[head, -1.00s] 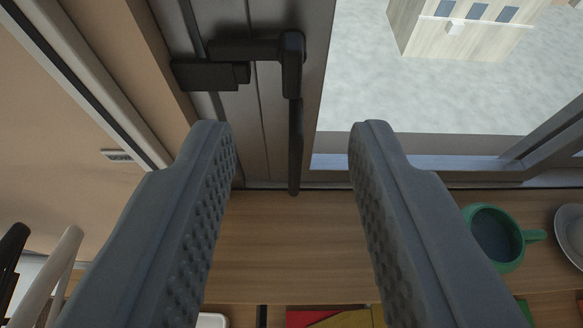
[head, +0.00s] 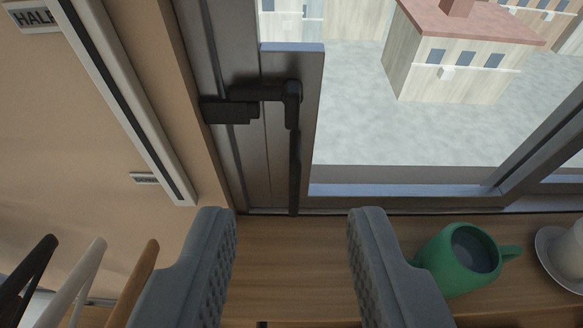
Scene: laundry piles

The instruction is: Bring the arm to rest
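My gripper (head: 291,212) is open and empty. Its two grey ridged fingers stand wide apart at the bottom of the head view, over a wooden sill or shelf (head: 295,260). Beyond the fingers is a grey window frame with a black handle (head: 293,150). The handle hangs down and is clear of both fingers. The rest of my arm is not in view.
A green mug (head: 455,262) stands on the wood just right of my right finger, close to it in the picture. A white saucer (head: 548,250) is farther right. Black, white and wooden rods (head: 85,280) rise at the lower left. Buildings show outside.

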